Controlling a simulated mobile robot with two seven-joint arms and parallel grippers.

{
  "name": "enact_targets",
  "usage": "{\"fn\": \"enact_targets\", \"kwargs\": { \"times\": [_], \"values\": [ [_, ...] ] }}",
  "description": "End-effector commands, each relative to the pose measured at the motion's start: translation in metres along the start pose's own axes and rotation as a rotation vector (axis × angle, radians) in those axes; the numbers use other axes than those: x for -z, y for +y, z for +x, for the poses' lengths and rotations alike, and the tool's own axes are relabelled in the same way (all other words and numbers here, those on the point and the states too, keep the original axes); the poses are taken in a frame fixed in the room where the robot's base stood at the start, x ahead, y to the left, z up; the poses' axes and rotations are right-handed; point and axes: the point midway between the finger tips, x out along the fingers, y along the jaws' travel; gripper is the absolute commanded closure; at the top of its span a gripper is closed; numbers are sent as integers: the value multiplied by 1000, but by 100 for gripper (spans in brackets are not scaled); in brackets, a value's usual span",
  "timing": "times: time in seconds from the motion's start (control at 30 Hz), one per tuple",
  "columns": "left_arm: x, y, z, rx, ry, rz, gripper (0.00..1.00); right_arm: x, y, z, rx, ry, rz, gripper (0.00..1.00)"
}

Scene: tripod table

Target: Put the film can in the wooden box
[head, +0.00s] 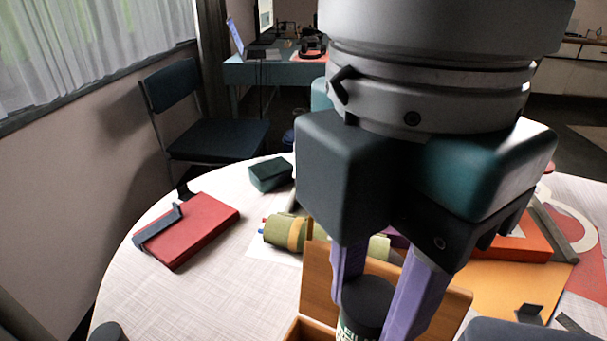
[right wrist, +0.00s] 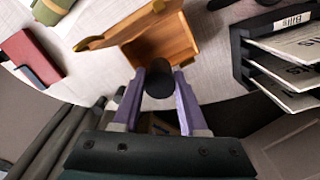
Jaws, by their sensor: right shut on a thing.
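The can looks upright. The wooden box (head: 317,272) is open, its raised lid or back wall behind the can. In the right wrist view, the can (right wrist: 159,80) overlaps the near edge of the box (right wrist: 165,42). Its height over the box is hard to tell. The gripper hides much of the box in the head view. My left gripper is not in view.
A red book (head: 205,225) with a dark strap, a green box (head: 270,174) and an olive roll (head: 288,232) lie on the round table. Orange and yellow folders (head: 505,285) lie at right. A paper tray marked Bills (right wrist: 285,60) stands beside the box in the wrist view.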

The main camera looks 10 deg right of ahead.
Motion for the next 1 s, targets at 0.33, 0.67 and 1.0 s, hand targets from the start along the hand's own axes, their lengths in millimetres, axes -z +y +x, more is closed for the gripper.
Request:
{"fn": "enact_targets", "kwargs": {
  "times": [0.33, 0.67, 1.0],
  "values": [
    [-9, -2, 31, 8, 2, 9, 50, -1, 0, 96, 2, -2, 2, 100],
    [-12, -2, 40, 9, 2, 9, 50, -1, 0, 128, 2, -2, 3, 100],
    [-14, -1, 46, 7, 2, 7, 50, 0, 0, 150, -1, -1, 1, 100]
  ]
}}
